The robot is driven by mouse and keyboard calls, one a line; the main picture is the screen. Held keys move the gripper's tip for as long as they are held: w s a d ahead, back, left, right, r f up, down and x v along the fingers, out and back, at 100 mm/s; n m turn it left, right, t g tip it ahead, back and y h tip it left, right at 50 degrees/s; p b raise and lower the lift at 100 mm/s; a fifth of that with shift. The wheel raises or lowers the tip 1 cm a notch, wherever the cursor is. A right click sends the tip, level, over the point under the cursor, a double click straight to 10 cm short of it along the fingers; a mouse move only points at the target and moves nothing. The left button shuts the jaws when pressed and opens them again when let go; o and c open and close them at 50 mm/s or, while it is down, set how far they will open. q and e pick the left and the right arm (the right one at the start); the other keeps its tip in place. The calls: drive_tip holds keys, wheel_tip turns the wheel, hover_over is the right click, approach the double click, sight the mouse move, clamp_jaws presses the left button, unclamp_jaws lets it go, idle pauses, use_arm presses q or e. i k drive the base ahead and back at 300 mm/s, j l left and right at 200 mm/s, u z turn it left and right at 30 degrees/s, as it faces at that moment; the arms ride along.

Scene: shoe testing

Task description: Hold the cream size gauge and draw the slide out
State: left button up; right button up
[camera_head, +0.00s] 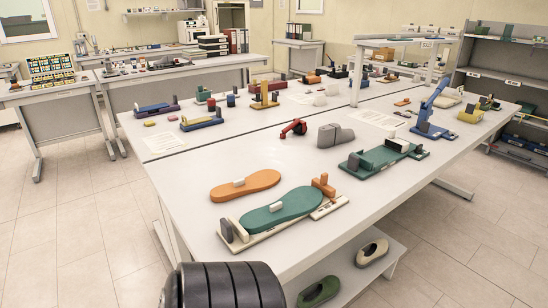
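The cream size gauge (262,236) lies at the near edge of the white table, running from lower left to upper right. A grey upright block (227,230) stands at its left end. An orange block (323,186), which looks like its slide, stands near the right end. A green sole (285,212) with a small white block on it lies along the gauge and covers part of it. Neither of my grippers shows in the head view. A dark ribbed part at the bottom left looks like part of my own arm.
An orange sole (244,188) lies just behind the gauge. A green device (383,159) and a blue press (429,122) stand to the right. A grey shoe form (334,135) stands farther back. Shoes (371,253) sit on the shelf below.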

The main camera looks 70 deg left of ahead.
sight(327, 191)
drive_tip(key=i+u, duration=0.2)
drive_tip(key=u, duration=0.3)
drive_tip(key=i+u, duration=0.2)
drive_tip(key=u, duration=0.25)
drive_tip(key=i+l+u, duration=0.1)
drive_tip(key=u, duration=0.4)
drive_tip(key=i+l+u, duration=0.2)
drive_tip(key=u, duration=0.3)
drive_tip(key=i+l+u, duration=0.1)
drive_tip(key=u, duration=0.35)
drive_tip(key=i+l+u, duration=0.2)
drive_tip(key=u, duration=0.2)
drive_tip(key=i+l+u, duration=0.15)
drive_tip(key=l+u, duration=0.15)
drive_tip(key=u, duration=0.15)
drive_tip(key=i+l+u, duration=0.1)
drive_tip(key=l+u, duration=0.3)
drive_tip(key=j, duration=0.1)
